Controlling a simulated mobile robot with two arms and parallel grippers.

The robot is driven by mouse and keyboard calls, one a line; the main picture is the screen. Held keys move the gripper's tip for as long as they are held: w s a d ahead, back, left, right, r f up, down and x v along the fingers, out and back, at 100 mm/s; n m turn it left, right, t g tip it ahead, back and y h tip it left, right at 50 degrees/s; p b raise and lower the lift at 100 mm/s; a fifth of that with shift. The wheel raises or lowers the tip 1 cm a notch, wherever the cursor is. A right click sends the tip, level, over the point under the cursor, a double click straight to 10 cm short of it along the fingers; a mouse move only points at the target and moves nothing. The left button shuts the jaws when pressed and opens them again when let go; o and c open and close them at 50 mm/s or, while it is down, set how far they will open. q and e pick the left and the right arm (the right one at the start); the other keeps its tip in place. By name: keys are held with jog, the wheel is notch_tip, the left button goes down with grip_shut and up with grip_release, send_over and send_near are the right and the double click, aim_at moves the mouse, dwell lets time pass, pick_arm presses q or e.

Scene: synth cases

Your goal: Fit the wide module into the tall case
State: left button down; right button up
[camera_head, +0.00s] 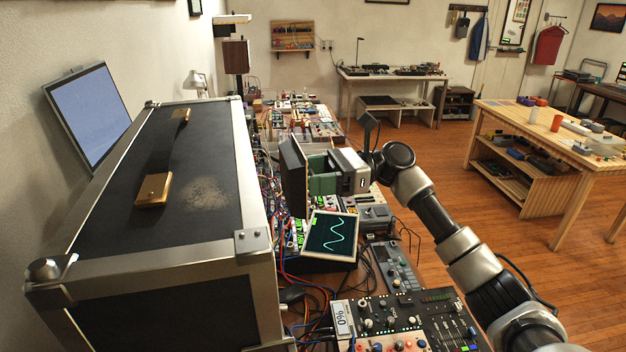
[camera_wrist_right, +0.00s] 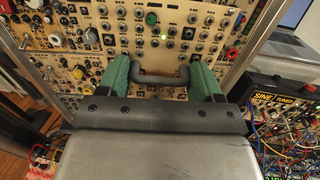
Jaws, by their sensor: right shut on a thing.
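The tall case (camera_head: 210,175), black with silver metal edges and brass fittings on top, fills the left of the head view; its right-facing side is hidden. My right gripper (camera_head: 322,172), with green fingers, is shut on the wide module (camera_head: 293,178), a dark slab seen nearly edge-on just right of the case. In the wrist view my right gripper (camera_wrist_right: 162,82) closes on a dark handle (camera_wrist_right: 160,77) before beige panels with many knobs and jacks, with silver rails at both sides. I cannot tell whether the module touches the case. My left gripper is out of view.
An oscilloscope with a wave trace (camera_head: 330,234) stands below the gripper. A mixer (camera_head: 405,325) and tangled cables crowd the bench. A laptop-like screen (camera_head: 95,115) leans behind the case. A wooden table (camera_head: 545,125) stands right, with open floor between.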

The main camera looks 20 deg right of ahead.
aim_at(283, 178)
jog(key=shift+s+a+r, duration=0.1)
jog(key=shift+s+r, duration=0.25)
jog(key=shift+w+r+p, duration=0.1)
jog(key=shift+w+p, duration=0.05)
jog(key=shift+p, duration=0.65)
jog(key=shift+w+a, duration=0.1)
jog(key=shift+a, duration=0.15)
jog(key=a+p, duration=0.1)
jog(key=a, duration=0.1)
jog(key=shift+a+p, duration=0.3)
jog(key=shift+p, duration=0.05)
jog(key=shift+w+a+f+p, duration=0.15)
jog(key=shift+a+p, duration=0.1)
jog(key=shift+a, duration=0.4)
jog(key=shift+w+a+f+p, duration=0.15)
jog(key=shift+a+p, duration=0.1)
jog(key=shift+a, duration=0.35)
jog(key=shift+r, duration=0.1)
jog(key=shift+r+p, duration=0.1)
jog(key=shift+p, duration=0.2)
